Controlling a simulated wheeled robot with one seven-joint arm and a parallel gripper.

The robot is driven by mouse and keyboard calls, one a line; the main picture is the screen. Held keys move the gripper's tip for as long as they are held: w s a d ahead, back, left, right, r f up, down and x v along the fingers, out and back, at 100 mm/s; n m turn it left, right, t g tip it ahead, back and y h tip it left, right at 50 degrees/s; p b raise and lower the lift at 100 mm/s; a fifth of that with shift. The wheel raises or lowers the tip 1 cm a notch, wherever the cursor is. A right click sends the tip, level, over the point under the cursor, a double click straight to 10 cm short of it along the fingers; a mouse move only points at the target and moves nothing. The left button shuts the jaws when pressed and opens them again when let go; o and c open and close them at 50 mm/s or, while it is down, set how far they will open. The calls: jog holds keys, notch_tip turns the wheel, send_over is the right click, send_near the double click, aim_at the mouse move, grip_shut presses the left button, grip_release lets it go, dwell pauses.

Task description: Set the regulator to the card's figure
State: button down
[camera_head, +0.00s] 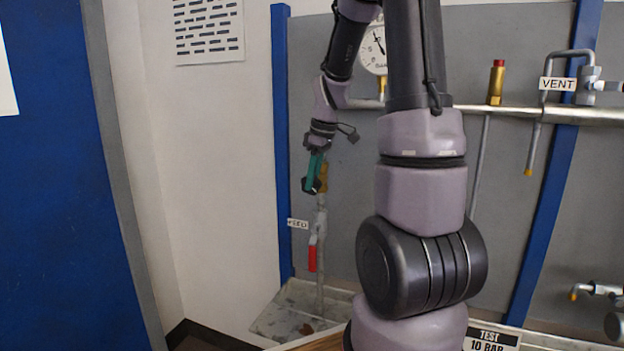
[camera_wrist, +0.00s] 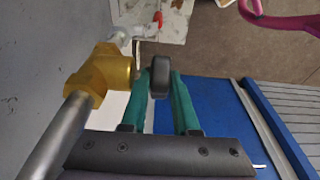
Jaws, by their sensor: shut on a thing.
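My gripper (camera_head: 314,178) has green fingers and is at the brass regulator (camera_head: 324,174) on the upright pipe at the left of the panel. In the wrist view, my gripper (camera_wrist: 161,88) is shut on the regulator's black knob (camera_wrist: 160,78), one finger on either side. The brass body (camera_wrist: 108,74) lies just left of the fingers. The card (camera_head: 490,341) at the bottom edge reads "TEST 10 BAR". A round white gauge (camera_head: 373,50) shows beside my arm, which hides part of it. Its dark needle points up and left, but its figures are too small to read.
A red-handled valve (camera_head: 312,257) hangs below the regulator, next to a partly hidden label (camera_head: 298,224). A horizontal pipe (camera_head: 520,112) carries a red-capped brass fitting (camera_head: 496,84) and a valve labelled VENT (camera_head: 558,84). Blue uprights (camera_head: 281,150) frame the grey panel.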

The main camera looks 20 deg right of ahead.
aim_at(320, 184)
jog(key=c, duration=0.9)
grip_release()
jog(key=shift+c, duration=0.2)
notch_tip(320, 184, up, 11)
jog(key=s+d, duration=0.1)
jog(key=shift+s+d+f, duration=0.15)
jog(key=shift+s+d, duration=0.15)
jog(key=s+a+r+m+t, duration=0.2)
jog(key=s+a+m, duration=0.2)
jog(key=s+m, duration=0.2)
jog(key=s+a+r+m+t, duration=0.3)
jog(key=s+a+m, duration=0.2)
jog(key=s, duration=0.5)
jog(key=shift+s+a+m+t, duration=0.3)
jog(key=shift+s+m, duration=0.1)
jog(key=shift+m, duration=0.7)
